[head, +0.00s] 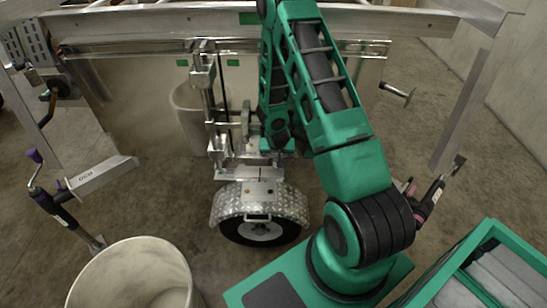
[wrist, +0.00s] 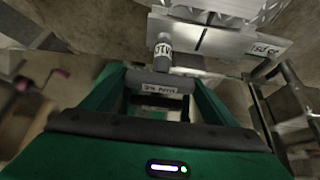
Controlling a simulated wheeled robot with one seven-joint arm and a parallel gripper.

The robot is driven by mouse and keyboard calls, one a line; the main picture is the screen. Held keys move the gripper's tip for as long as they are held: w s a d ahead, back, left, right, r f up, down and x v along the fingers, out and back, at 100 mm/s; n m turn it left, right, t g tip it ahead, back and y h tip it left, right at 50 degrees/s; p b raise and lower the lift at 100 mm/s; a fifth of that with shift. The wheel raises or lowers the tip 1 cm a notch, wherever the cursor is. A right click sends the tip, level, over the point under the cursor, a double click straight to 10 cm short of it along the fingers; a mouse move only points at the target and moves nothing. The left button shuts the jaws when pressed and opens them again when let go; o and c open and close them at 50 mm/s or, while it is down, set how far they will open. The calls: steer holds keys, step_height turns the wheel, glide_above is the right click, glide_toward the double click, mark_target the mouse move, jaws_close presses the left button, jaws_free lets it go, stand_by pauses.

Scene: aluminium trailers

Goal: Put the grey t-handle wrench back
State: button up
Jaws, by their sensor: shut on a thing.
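The grey t-handle wrench (wrist: 158,82) is in the wrist view, its labelled crossbar lying between the fingers of my gripper (wrist: 156,92). My gripper is shut on this crossbar. In the head view my arm reaches to the trailer (head: 140,90), and the wrench cannot be made out there.
A wheel under a tread-plate fender (head: 260,200) stands before the trailer's panel. Crank-handled jacks stand at left (head: 60,205) and right (head: 430,195).

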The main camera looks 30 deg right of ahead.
steer(key=shift+f, duration=0.65)
steer(key=o, duration=1.5)
